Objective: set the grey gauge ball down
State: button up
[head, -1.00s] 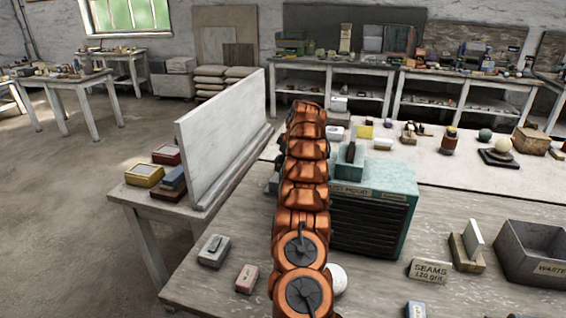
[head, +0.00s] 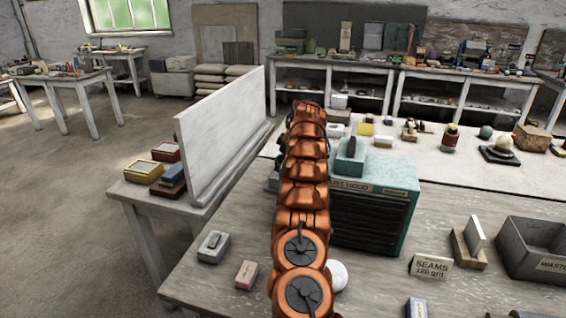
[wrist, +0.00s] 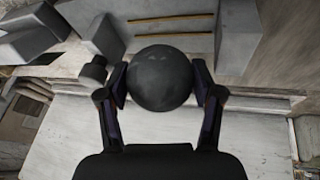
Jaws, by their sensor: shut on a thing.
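The grey gauge ball (wrist: 158,78) is a dark grey sphere in the wrist view. My gripper (wrist: 159,85) is shut on it, with one finger on each side. In the head view my orange arm hides the gripper and the ball. The wrist view shows pale surfaces and grey blocks beyond the ball. I cannot tell how far the ball is from any surface.
A teal dust hood (head: 378,185) stands right of my arm. A white upright panel (head: 225,135) stands to the left. A white ball (head: 337,275) lies beside my arm.

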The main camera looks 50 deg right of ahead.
jog(key=shift+f+b, duration=0.9)
jog(key=shift+f, duration=0.25)
dwell(0.4)
jog(key=o, duration=1.6)
jog(key=shift+f, duration=0.1)
jog(key=shift+r+p, duration=1.2)
jog(key=shift+r, duration=0.85)
